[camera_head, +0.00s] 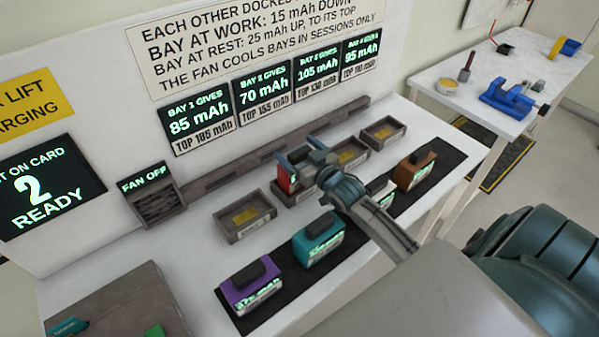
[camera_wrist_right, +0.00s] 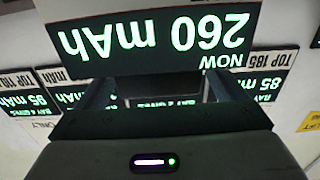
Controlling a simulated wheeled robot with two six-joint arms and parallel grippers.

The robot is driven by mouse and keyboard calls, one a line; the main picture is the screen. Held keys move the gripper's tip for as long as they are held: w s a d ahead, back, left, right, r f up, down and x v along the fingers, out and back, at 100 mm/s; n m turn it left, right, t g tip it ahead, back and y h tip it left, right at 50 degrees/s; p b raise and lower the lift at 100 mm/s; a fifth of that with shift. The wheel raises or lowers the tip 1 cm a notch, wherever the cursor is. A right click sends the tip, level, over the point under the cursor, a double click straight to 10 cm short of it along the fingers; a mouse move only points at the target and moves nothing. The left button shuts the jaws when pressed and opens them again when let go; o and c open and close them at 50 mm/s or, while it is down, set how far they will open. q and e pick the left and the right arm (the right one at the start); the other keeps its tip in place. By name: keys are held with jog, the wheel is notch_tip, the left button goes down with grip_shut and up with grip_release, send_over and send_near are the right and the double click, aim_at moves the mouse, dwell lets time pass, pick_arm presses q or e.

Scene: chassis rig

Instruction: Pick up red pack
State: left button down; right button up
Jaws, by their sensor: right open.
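The red pack (camera_head: 284,178) sits at the second bay tray from the left, mostly hidden behind my right gripper. My right gripper (camera_head: 302,160) is open, its fingers around or just over the top of the pack; whether they touch it I cannot tell. In the right wrist view, the fingers (camera_wrist_right: 165,95) stand apart, and a dark panel (camera_wrist_right: 155,40) reading 260 mAh NOW, upside down, shows beyond them. My left gripper is not in view.
Purple (camera_head: 250,287), teal (camera_head: 319,240), white (camera_head: 381,191) and brown (camera_head: 414,170) packs stand on a black mat along the front. Empty bay trays (camera_head: 244,216) lie behind. A fan box (camera_head: 155,197) reads FAN OFF. A second table (camera_head: 440,70) holds a blue vise.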

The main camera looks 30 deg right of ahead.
jog(key=shift+w, duration=0.65)
jog(key=shift+s, duration=0.1)
jog(key=shift+c, duration=0.2)
jog(key=c, duration=1.8)
jog(key=shift+r, duration=0.1)
